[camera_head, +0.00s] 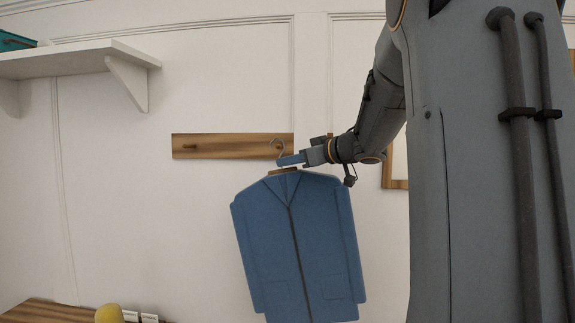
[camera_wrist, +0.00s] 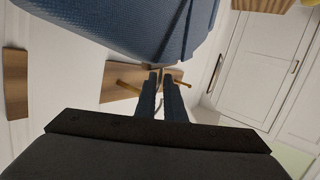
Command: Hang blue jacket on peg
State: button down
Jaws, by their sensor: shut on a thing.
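The blue jacket (camera_head: 300,235) hangs on a hanger with a wire hook (camera_head: 273,143), tilted slightly. My gripper (camera_head: 288,160) is shut on the hanger just above the collar. The jacket also fills the top of the wrist view (camera_wrist: 130,25), with my gripper (camera_wrist: 161,76) below it. A wooden peg board (camera_head: 220,147) is fixed to the wall behind, with a left peg (camera_head: 188,147) and a right peg (camera_head: 280,147). The hook overlaps the right peg in the head view; I cannot tell whether it is around it or in front of it. The board also shows in the wrist view (camera_wrist: 117,90).
A white shelf (camera_head: 80,62) with a teal thing (camera_head: 15,41) juts from the wall at upper left. A wooden surface (camera_head: 45,312) with a yellow object (camera_head: 109,313) is at lower left.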

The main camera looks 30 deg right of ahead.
jog(key=w+d+f, duration=0.1)
jog(key=w+d, duration=0.2)
jog(key=w, duration=0.2)
jog(key=shift+d, duration=0.25)
dwell(0.7)
jog(key=shift+w+f, duration=0.15)
jog(key=shift+f, duration=0.05)
dwell(0.5)
